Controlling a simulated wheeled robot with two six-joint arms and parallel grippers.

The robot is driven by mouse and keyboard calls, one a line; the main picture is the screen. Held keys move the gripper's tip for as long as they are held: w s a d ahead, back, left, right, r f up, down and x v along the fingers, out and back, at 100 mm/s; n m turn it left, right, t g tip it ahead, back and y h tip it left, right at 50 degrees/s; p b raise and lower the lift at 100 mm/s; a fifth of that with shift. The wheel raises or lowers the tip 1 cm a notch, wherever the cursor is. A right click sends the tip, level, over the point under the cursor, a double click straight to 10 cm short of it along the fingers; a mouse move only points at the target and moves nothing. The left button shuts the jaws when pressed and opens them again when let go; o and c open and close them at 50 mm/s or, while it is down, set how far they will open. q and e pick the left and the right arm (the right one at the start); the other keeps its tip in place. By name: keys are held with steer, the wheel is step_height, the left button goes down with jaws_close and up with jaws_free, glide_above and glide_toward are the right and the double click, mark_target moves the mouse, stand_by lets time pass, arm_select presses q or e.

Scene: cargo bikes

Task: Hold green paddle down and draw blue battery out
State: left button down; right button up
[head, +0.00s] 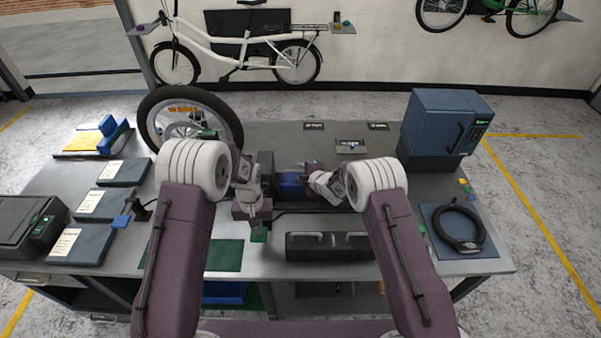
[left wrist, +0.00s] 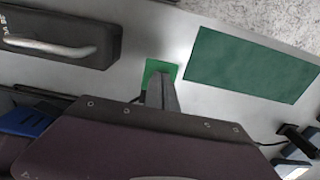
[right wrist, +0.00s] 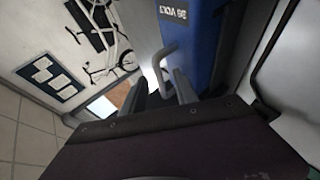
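The green paddle (head: 259,235) sits at the front of the bench's middle and also shows in the left wrist view (left wrist: 156,66). My left gripper (head: 259,222) is over it with its fingers together, the tips at or just above the paddle; I cannot tell whether they touch. The blue battery (head: 291,184) lies in a dark holder; the right wrist view shows its blue side (right wrist: 190,40) and a grey bent handle (right wrist: 164,65). My right gripper (right wrist: 160,90) is open, its fingers apart on either side of the handle. The battery is partly hidden by my arms in the head view.
A dark case with a handle (head: 330,247) lies in front of the battery. A green mat (head: 224,255) is left of it. A wheel (head: 190,120) stands behind left, a blue cabinet (head: 436,122) behind right. A blue pad (head: 440,239) with a black ring is at the right.

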steer(key=shift+w+a+f, duration=0.2)
steer(key=shift+w, duration=0.1)
jaws_close()
stand_by(1.0)
steer(key=shift+d, duration=0.1)
steer(key=shift+w+d, duration=0.1)
steer(key=shift+d, duration=2.2)
steer(key=shift+d+r, duration=0.1)
steer(key=shift+d, duration=6.1)
arm_select(q)
step_height(320, 180, up, 7)
